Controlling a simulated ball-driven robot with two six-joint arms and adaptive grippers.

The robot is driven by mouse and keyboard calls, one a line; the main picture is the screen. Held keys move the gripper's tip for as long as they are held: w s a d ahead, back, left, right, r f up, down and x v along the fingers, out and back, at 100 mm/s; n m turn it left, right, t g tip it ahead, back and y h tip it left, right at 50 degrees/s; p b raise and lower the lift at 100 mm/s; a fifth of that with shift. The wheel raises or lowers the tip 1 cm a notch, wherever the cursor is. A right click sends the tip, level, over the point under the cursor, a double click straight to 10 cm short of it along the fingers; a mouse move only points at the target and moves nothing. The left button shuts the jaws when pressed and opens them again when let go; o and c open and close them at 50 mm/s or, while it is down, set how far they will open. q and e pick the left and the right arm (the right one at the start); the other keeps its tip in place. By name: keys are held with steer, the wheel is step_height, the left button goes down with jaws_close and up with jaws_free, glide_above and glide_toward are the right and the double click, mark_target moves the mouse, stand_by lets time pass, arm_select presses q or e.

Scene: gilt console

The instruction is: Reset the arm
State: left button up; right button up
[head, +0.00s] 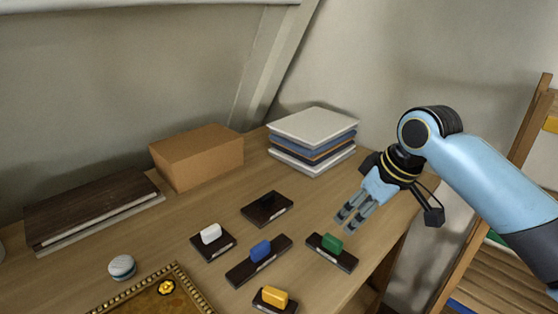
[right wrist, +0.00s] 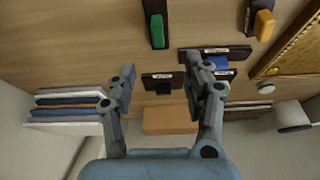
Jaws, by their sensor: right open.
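My right gripper (head: 347,221) is open and empty in the head view. It hangs above the right part of the wooden console top, its fingers pointing down and left toward the green block (head: 331,243) on its dark base. In the right wrist view the two fingers of the right gripper (right wrist: 160,70) stand well apart with nothing between them. The green block also shows there (right wrist: 157,30), beyond the fingertips. The right arm comes in from the right edge of the head view. My left gripper is in neither view.
Dark bases carry a white block (head: 211,233), a blue block (head: 261,250) and a yellow block (head: 275,297). A bare dark base (head: 267,208) lies behind them. A cardboard box (head: 197,157), a book stack (head: 313,130) and a gilt-framed tray (head: 135,301) surround them. A wooden shelf (head: 508,268) stands right.

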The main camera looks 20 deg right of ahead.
steer(key=s+a+m+h, duration=0.1)
steer(key=s+a+m, duration=0.1)
steer(key=s, duration=0.9)
steer(key=s+a+m+h, duration=0.1)
steer(key=s+a+h, duration=0.15)
steer(key=s, duration=0.85)
step_height(320, 180, down, 36)
steer(key=s+d+g+b, duration=0.2)
steer(key=s+b, duration=0.1)
steer(key=b, duration=0.5)
steer(key=s+d+f+g+y+b, duration=0.1)
steer(key=s+f+b, duration=0.4)
steer(key=s+f, duration=1.2)
step_height(320, 180, down, 3)
steer(key=shift+d+r+m+b, duration=0.15)
steer(key=shift+r+m+b, duration=0.05)
steer(key=shift+m+b, duration=0.2)
